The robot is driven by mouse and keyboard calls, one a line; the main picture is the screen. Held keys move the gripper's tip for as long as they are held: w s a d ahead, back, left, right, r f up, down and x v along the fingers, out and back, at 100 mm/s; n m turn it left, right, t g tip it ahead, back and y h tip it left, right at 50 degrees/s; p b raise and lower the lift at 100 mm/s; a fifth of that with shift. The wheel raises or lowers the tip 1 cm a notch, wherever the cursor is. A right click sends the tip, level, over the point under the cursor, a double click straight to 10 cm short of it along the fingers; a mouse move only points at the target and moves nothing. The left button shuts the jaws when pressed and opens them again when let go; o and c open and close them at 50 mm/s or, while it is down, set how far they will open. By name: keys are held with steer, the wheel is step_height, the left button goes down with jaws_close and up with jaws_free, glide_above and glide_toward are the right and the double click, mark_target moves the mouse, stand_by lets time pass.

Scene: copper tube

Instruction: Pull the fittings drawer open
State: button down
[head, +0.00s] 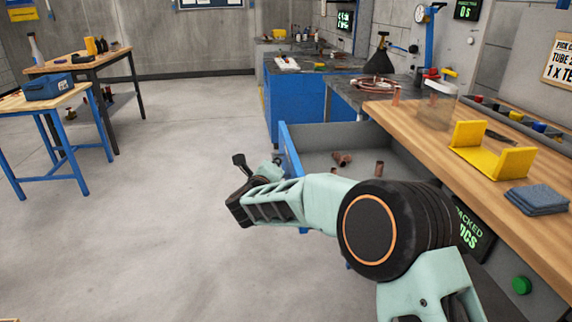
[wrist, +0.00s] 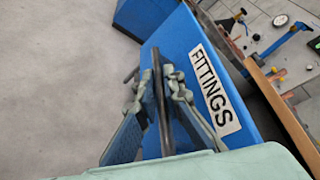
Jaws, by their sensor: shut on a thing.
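The fittings drawer stands pulled out from under the wooden bench in the head view, with its blue front (head: 290,150) apart from the bench and its grey inside showing. Copper fittings (head: 342,158) lie in it. In the wrist view the blue front (wrist: 180,40) carries a white FITTINGS label (wrist: 215,90). My gripper (wrist: 160,85) has one finger on each side of the dark bar handle (wrist: 163,125) and is shut on it. In the head view my arm hides part of the drawer, and the handle is hard to make out.
The wooden bench (head: 420,122) holds a yellow bracket (head: 485,160) and a folded blue cloth (head: 538,199). A blue cabinet (head: 310,108) stands beyond the drawer. Open concrete floor (head: 170,170) lies to the left, with tables (head: 50,103) farther off.

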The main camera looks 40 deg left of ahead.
steer(key=shift+s+a, duration=0.15)
steer(key=c, duration=2.3)
jaws_free()
steer(key=v, duration=1.2)
